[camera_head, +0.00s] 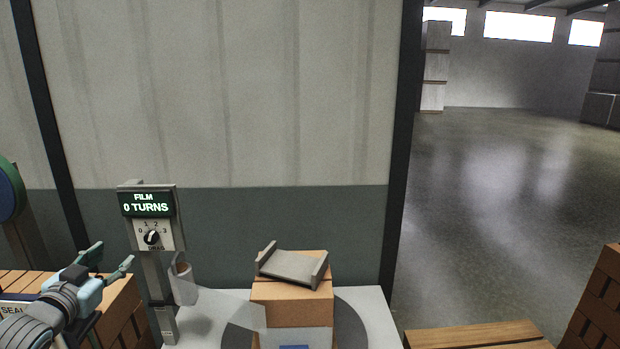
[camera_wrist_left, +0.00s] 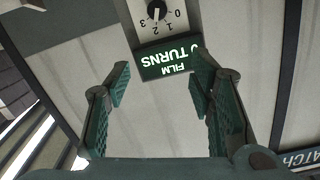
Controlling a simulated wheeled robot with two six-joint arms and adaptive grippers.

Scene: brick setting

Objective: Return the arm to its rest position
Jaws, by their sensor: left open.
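My left gripper (camera_head: 112,262) is at the lower left of the head view, left of the film control post. Its two fingers are apart with nothing between them. The left wrist view also shows the open fingers (camera_wrist_left: 165,95), with the dial panel beyond them. My left arm (camera_head: 45,315) comes in from the lower left corner, over stacked bricks. My right gripper is not in view.
A control box (camera_head: 150,203) reads "FILM 0 TURNS" above a drag dial. A film roll (camera_head: 183,282) hangs beside its post. A brick stack (camera_head: 290,302) with a grey channel piece (camera_head: 293,267) on top stands on the round turntable (camera_head: 350,330). Bricks (camera_head: 605,290) stand at right.

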